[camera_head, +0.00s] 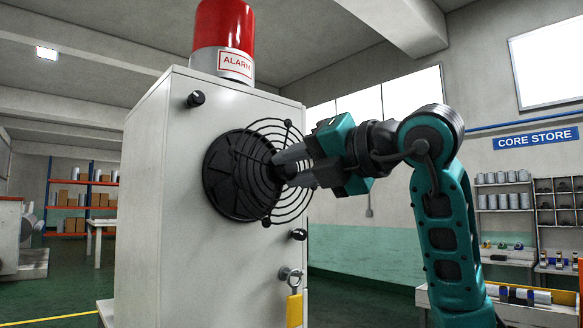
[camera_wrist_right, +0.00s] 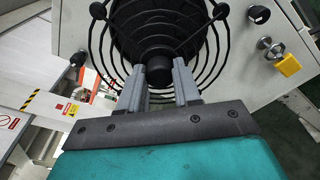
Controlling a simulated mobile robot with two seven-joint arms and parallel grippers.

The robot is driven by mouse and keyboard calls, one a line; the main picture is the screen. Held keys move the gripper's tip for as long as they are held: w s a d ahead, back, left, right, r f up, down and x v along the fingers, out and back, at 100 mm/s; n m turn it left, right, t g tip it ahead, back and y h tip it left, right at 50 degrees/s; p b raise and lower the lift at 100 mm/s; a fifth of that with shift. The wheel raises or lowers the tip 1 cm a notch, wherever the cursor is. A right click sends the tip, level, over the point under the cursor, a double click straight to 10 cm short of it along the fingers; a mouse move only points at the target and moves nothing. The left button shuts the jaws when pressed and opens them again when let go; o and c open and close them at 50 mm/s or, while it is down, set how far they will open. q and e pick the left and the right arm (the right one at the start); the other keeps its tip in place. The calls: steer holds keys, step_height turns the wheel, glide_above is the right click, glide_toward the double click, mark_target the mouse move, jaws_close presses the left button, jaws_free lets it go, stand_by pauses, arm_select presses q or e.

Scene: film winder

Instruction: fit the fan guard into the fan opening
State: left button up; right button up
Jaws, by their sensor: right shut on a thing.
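The fan guard (camera_head: 268,203) is a black ring-shaped wire grille with a central hub. My right gripper (camera_head: 285,170) is shut on the hub and holds the guard in front of the cabinet. The dark round fan opening (camera_head: 222,180) is in the white cabinet face, behind and left of the guard in the head view. The guard appears apart from the opening and offset to the right. In the right wrist view the hub (camera_wrist_right: 157,58) sits between the fingers, with the guard's rings around it and the dark opening (camera_wrist_right: 140,22) behind. My left gripper is not in view.
The white cabinet (camera_head: 190,255) carries a red alarm lamp (camera_head: 223,30) on top. Black knobs (camera_head: 196,98) and a yellow padlock (camera_head: 294,308) stick out from its face. Shelves stand farther back on both sides.

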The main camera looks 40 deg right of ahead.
mark_target(273, 170)
steer(key=shift+d, duration=0.1)
steer(key=w, duration=0.2)
steer(key=w+p, duration=0.1)
steer(key=w, duration=0.1)
steer(key=shift+a, duration=0.2)
steer(key=shift+w+a+p, duration=0.1)
steer(key=shift+w+p, duration=0.25)
steer(key=shift+w, duration=0.45)
steer(key=shift+w, duration=0.1)
stand_by(0.3)
steer(key=shift+w+a+p, duration=0.1)
steer(key=shift+w+p, duration=0.4)
steer(key=shift+w, duration=0.55)
steer(key=o, duration=0.6)
steer(key=shift+w, duration=0.1)
steer(key=o, duration=0.5)
steer(key=shift+o, duration=0.2)
